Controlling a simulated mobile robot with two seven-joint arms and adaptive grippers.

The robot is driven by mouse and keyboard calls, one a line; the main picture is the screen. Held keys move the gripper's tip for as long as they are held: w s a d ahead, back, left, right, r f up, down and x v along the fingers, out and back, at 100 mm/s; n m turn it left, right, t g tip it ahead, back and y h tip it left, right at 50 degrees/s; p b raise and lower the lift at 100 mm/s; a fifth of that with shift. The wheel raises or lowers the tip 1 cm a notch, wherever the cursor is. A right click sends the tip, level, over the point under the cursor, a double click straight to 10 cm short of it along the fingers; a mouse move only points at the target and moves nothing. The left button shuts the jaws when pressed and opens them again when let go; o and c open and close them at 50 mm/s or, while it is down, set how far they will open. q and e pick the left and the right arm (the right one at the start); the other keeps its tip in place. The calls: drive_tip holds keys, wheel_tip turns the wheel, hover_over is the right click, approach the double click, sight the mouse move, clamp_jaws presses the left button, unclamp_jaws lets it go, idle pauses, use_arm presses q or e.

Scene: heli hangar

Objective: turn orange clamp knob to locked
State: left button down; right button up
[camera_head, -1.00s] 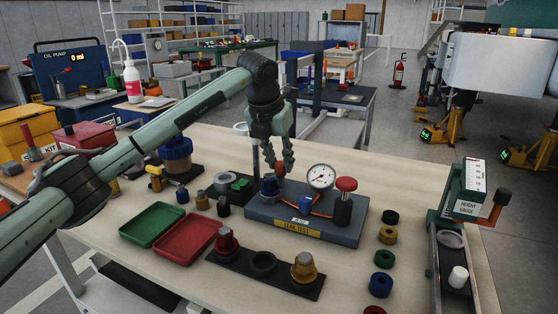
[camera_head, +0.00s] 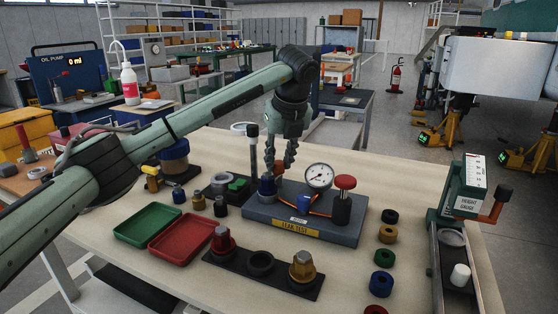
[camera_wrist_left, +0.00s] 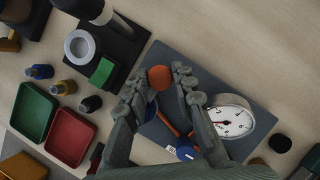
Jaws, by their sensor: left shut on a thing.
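The orange clamp knob (camera_wrist_left: 159,77) shows in the left wrist view between the fingertips of my left gripper (camera_wrist_left: 156,82). It belongs to the dark grey leak test block (camera_head: 350,236), towards its back left in the head view. In the head view my left gripper (camera_head: 280,163) reaches down from above and is shut on the knob, its fingers partly hiding it. I cannot read any locked mark. My right gripper is not in view.
A dark-topped post (camera_head: 253,150) stands behind. Green (camera_head: 148,226) and red (camera_head: 185,239) trays lie left. Several rings lie to the right.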

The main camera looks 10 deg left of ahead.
use_arm(q)
drive_tip(key=shift+n, duration=0.3)
drive_tip(key=c, duration=1.3)
unclamp_jaws()
drive_tip(key=v, duration=1.2)
drive_tip(key=shift+w+d, duration=0.15)
